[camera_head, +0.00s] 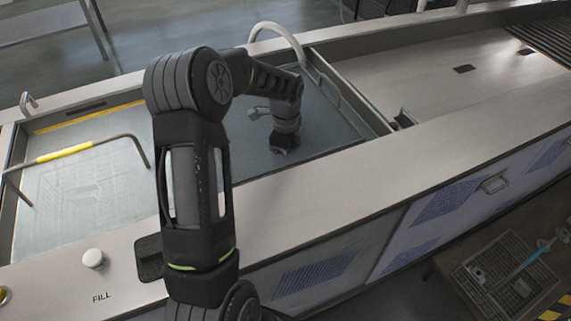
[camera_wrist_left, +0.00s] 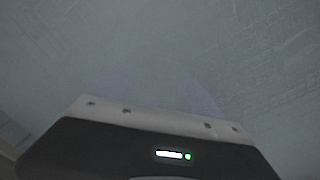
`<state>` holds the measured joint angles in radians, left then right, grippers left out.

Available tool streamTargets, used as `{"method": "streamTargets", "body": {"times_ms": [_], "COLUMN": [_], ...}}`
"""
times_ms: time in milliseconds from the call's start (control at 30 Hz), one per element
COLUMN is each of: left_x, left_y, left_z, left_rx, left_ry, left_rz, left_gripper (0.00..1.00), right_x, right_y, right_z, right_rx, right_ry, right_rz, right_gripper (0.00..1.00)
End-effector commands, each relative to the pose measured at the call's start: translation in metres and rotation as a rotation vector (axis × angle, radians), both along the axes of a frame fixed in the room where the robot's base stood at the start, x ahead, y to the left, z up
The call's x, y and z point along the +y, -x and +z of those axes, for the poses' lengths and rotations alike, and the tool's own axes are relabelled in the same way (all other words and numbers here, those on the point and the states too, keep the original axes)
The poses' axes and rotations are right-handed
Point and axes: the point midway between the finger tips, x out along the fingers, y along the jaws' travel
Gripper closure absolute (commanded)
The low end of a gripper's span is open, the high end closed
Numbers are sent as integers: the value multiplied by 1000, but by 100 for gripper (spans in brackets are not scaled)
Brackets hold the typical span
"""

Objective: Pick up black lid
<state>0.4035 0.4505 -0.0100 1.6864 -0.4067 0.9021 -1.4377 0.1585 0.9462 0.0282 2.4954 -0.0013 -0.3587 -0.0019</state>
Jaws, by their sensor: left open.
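My left gripper (camera_head: 284,148) is small in the head view, low over the grey tank on the right side of its basin. It is open, and I see nothing held in it. The left wrist view shows the gripper's housing (camera_wrist_left: 150,140) with a green light above a plain grey surface. No lid shows there. A dark flat piece (camera_head: 149,259) lies on the tank's front ledge, partly hidden behind my arm. I cannot tell whether it is the black lid. My right gripper is out of view.
The tank's basin (camera_head: 85,185) has a bent rod with a yellow sleeve (camera_head: 65,153) at the left. A white curved pipe (camera_head: 278,29) stands at the back. A white knob (camera_head: 93,258) is on the front ledge. A wire basket (camera_head: 505,272) is at lower right.

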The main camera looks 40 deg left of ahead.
Motion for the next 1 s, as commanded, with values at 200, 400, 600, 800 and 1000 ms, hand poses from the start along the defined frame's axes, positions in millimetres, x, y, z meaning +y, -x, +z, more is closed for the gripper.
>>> {"method": "streamTargets", "body": {"times_ms": [200,400,600,800,1000], "left_x": [0,0,0,0,0], "left_y": [0,0,0,0,0], "left_z": [-3,-3,-3,-3,-3], "left_rx": [-1,-1,-1,-1,-1], "left_ry": [0,0,0,0,0], "left_rz": [1,0,0,0,0], "left_gripper": [21,21,21,35,51], "right_x": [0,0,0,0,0], "right_y": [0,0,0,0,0], "right_z": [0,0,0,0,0], "right_rx": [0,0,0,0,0], "right_ry": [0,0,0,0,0], "right_rz": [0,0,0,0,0], "right_gripper": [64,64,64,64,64]}}
